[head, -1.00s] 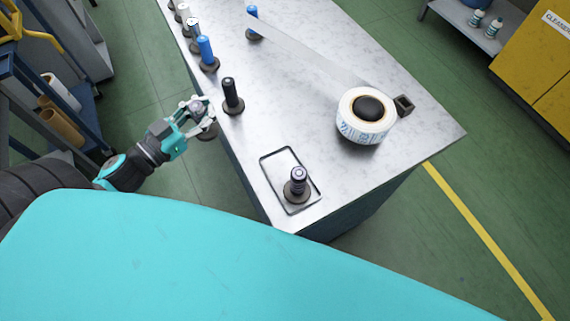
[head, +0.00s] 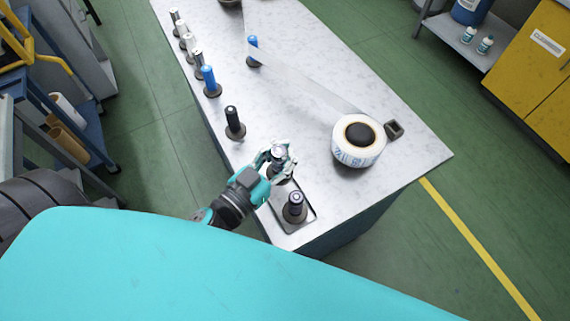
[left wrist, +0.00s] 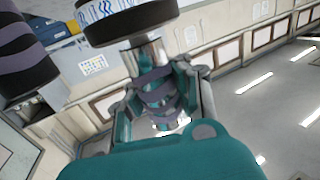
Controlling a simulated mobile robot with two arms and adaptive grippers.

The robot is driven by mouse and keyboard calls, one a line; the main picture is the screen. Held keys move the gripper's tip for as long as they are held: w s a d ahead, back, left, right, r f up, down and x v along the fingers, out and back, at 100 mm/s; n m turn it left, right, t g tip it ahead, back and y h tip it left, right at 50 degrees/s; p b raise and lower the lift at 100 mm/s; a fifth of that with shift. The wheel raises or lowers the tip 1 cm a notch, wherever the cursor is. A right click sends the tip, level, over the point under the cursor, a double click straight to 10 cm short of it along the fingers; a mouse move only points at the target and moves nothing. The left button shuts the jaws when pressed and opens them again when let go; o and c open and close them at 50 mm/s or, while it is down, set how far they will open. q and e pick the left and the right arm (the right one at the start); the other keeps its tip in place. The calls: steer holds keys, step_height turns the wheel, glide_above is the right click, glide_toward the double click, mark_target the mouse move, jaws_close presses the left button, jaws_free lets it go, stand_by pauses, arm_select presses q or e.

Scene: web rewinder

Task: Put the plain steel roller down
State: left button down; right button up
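My left gripper (head: 277,158) is shut on a steel roller (head: 279,151) with a dark round base, held upright over the far part of a shallow rectangular tray (head: 309,218) at the table's near end. In the left wrist view, the fingers close around this roller (left wrist: 155,88); darker bands show on its shiny body, markings or reflections. I cannot tell whether the base touches the tray. Another roller (head: 295,207) stands in the near part of the tray; its dark bands show in the left wrist view (left wrist: 22,52). My right gripper is out of view.
A label roll (head: 357,141) stands right of the gripper, its web running to a blue roller (head: 253,50). A black roller (head: 234,123), a blue roller (head: 210,81) and several steel rollers line the left edge. The table (head: 300,110) is clear mid-surface.

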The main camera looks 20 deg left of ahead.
arm_select(q)
steer(key=shift+f+b, duration=1.1)
steer(key=shift+f, duration=2.4)
steer(key=shift+f, duration=0.1)
steer(key=c, duration=1.8)
jaws_free()
steer(key=shift+f, duration=0.2)
steer(key=o, duration=0.6)
steer(key=shift+c, duration=0.2)
steer(key=shift+r, duration=0.15)
steer(key=b+v, duration=0.3)
steer(key=v, duration=0.9)
